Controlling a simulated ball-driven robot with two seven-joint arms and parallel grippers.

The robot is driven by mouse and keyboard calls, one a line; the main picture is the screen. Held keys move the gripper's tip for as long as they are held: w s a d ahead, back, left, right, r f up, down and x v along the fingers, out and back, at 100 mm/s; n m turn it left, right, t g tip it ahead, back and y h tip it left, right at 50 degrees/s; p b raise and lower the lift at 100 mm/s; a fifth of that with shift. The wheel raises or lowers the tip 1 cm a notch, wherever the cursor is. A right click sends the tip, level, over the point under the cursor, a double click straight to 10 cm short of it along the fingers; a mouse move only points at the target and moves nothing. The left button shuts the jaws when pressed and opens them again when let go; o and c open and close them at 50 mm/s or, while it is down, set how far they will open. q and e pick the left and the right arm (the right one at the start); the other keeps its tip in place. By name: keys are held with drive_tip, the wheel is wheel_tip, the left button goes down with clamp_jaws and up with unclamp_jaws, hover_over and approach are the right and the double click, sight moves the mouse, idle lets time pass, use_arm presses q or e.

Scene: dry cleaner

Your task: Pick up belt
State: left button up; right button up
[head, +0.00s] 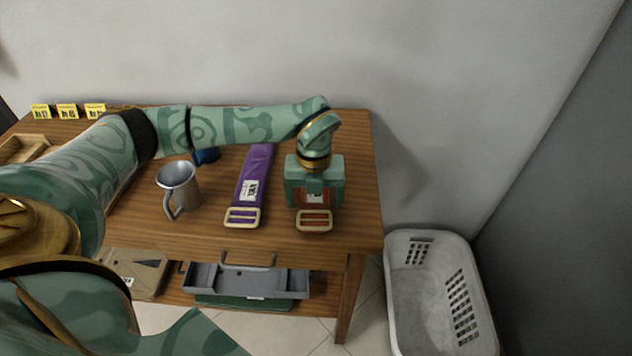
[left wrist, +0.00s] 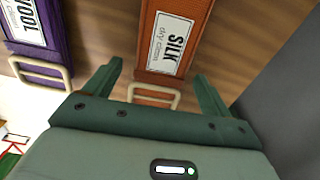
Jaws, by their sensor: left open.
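An orange-brown belt with a white SILK label and a pale buckle (head: 314,221) lies on the wooden table near its right end. In the left wrist view the orange belt (left wrist: 178,30) runs between my fingers. A purple belt (head: 254,175) lies to its left; its WOOL label and buckle show in the left wrist view (left wrist: 48,58). My left gripper (head: 315,198) is open above the orange belt, with one finger on each side of it (left wrist: 158,75), and hides much of it in the head view. My right gripper is not in view.
A grey metal mug (head: 178,187) stands left of the purple belt, with a dark blue item (head: 206,156) behind it. Yellow tags (head: 67,111) stand at the back left. A grey tray (head: 245,280) sits on the lower shelf. A white basket (head: 437,290) stands right of the table (head: 345,240).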

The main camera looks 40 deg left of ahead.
use_arm(q)
drive_tip(key=shift+w+f, duration=0.1)
drive_tip(key=shift+f, duration=0.6)
drive_tip(key=shift+r, duration=0.1)
drive_tip(key=c, duration=1.1)
